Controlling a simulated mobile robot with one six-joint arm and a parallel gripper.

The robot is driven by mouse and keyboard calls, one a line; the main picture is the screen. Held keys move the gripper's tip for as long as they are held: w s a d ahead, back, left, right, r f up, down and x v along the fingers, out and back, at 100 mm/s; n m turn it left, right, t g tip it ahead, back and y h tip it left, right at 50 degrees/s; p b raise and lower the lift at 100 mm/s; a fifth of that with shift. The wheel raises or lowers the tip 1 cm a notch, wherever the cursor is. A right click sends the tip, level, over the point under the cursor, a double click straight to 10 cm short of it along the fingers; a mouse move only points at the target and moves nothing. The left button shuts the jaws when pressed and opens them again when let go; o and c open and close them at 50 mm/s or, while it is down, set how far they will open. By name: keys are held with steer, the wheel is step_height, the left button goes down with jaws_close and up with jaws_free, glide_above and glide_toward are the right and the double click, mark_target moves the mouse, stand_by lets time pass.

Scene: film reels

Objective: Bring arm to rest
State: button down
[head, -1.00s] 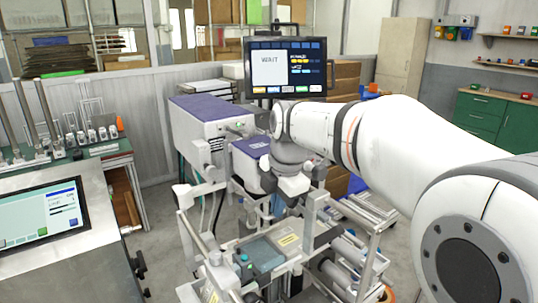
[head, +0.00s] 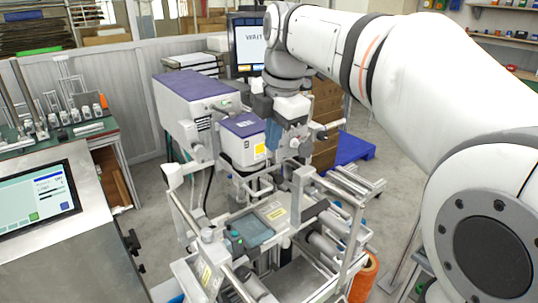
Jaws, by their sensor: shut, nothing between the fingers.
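My white arm comes in from the right and reaches across the upper middle of the head view. Its grey wrist hangs down over the machine, with my gripper (head: 273,134) at its lower end. The gripper is shut with nothing in it. Its fingertips are small and hard to make out against the machine's parts. The film reel machine (head: 198,88), with a purple-topped housing, white arms and rollers, stands below and around the gripper. I cannot tell how large the gap between gripper and machine is.
A slanted touch screen (head: 38,200) on a metal console stands at the left. A green bench (head: 60,140) with metal posts is behind it. A monitor (head: 249,45) is partly hidden behind my arm. An orange roll (head: 364,278) is at the lower right. Grey floor is open at right.

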steer(key=s+d+f+m, duration=0.5)
steer(key=s+f+m, duration=0.3)
steer(key=f+m, duration=0.2)
steer(key=s+d+f+m+h, duration=0.1)
steer(key=s+d+f+m, duration=0.5)
steer(key=m, duration=0.8)
steer(key=s+f, duration=0.3)
steer(key=f, duration=0.1)
steer(key=shift+s+m+t, duration=0.15)
steer(key=shift+m+t, duration=0.25)
steer(key=c, duration=2.2)
jaws_free()
